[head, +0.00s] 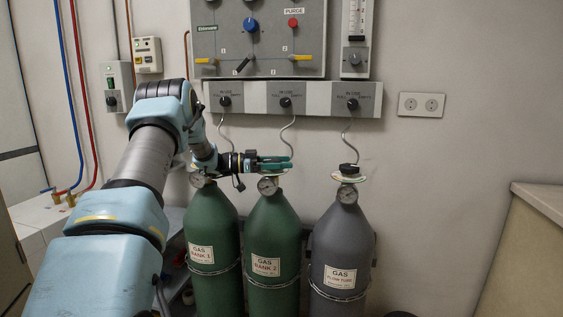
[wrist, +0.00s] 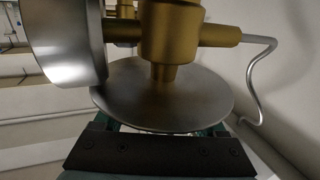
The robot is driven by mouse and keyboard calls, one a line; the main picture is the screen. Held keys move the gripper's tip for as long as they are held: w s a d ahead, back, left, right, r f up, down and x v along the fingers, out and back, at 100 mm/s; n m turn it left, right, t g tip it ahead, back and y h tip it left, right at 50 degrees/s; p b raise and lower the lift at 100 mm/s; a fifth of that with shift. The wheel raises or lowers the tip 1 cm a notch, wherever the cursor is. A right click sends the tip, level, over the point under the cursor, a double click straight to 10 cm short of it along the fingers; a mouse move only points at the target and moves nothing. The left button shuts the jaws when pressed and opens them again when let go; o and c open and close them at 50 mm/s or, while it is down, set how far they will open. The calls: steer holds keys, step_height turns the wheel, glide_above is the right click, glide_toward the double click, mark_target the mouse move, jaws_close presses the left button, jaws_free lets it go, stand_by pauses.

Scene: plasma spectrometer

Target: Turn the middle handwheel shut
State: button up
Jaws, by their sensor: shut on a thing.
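The middle handwheel is a round grey metal disc (wrist: 165,97) on a brass valve stem (wrist: 168,35) in the wrist view. In the head view it sits atop the middle green cylinder (head: 273,222), labelled Gas Bank 2, largely hidden by my gripper. My gripper (head: 277,163) reaches in from the left at the valve and is shut on the handwheel. Green finger parts show at the disc's edge in the wrist view (wrist: 215,130), behind my dark gripper bar; the exact contact is hidden.
Another green cylinder (head: 208,225) stands left and a grey cylinder (head: 340,235) right, each with its own valve. A round gauge (wrist: 65,40) sits close beside the handwheel. Thin pipes (head: 288,138) rise to the regulator panel (head: 255,98) above. The wall is close behind.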

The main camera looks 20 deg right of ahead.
steer(key=shift+s+r+m+g, duration=0.1)
steer(key=shift+r+m+g, duration=0.15)
steer(key=shift+g, duration=0.25)
steer(key=o, duration=1.3)
steer(key=shift+f, duration=0.15)
step_height(320, 180, up, 10)
steer(key=shift+r+b, duration=0.1)
steer(key=shift+b, duration=0.6)
